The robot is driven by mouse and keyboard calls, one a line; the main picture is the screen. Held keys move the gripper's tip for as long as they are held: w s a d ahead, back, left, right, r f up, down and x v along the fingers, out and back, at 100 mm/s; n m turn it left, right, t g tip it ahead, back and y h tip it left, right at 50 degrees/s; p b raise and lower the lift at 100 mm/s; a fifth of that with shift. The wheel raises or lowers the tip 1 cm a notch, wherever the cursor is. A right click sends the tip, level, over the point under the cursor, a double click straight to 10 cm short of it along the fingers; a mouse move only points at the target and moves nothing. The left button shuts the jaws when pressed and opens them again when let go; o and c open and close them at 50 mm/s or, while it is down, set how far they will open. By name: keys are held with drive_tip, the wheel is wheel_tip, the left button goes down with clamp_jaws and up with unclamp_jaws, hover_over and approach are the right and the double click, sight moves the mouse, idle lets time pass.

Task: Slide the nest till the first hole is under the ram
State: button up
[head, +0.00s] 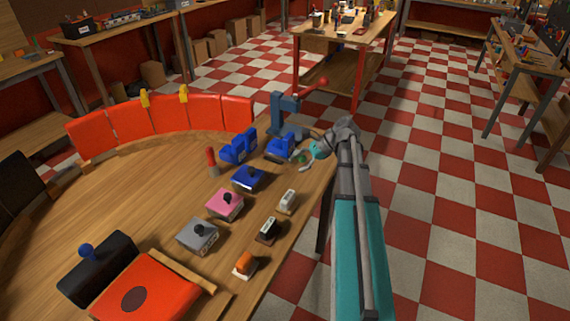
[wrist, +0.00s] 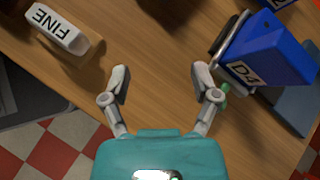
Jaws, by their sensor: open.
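A blue press (head: 283,112) with a red handle stands at the far end of the wooden table. A blue block (head: 280,147) sits at its foot. In the wrist view a blue block marked D4 (wrist: 268,48) lies right of my gripper, partly over a grey-blue plate (wrist: 292,100). I cannot tell for sure which piece is the nest, and its holes and the ram's tip do not show clearly. My gripper (wrist: 160,80) is open and empty above the wood, left of the D4 block and apart from it. It also shows in the head view (head: 312,150).
A white block marked FINE (wrist: 58,30) lies left of my gripper. Blue (head: 249,179), pink (head: 225,205) and grey (head: 198,237) knobbed blocks run along the table. Red panels (head: 180,114) line its far edge. A small green part (wrist: 223,94) shows by the right finger.

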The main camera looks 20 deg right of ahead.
drive_tip(key=s+a+r+n+g+h+p, duration=0.1)
drive_tip(key=s+a+n+p, duration=0.1)
drive_tip(key=a, duration=0.4)
drive_tip(key=shift+a+n+g+h+p, duration=0.3)
drive_tip(key=shift+a+n+p, duration=0.15)
drive_tip(key=shift+n, duration=0.65)
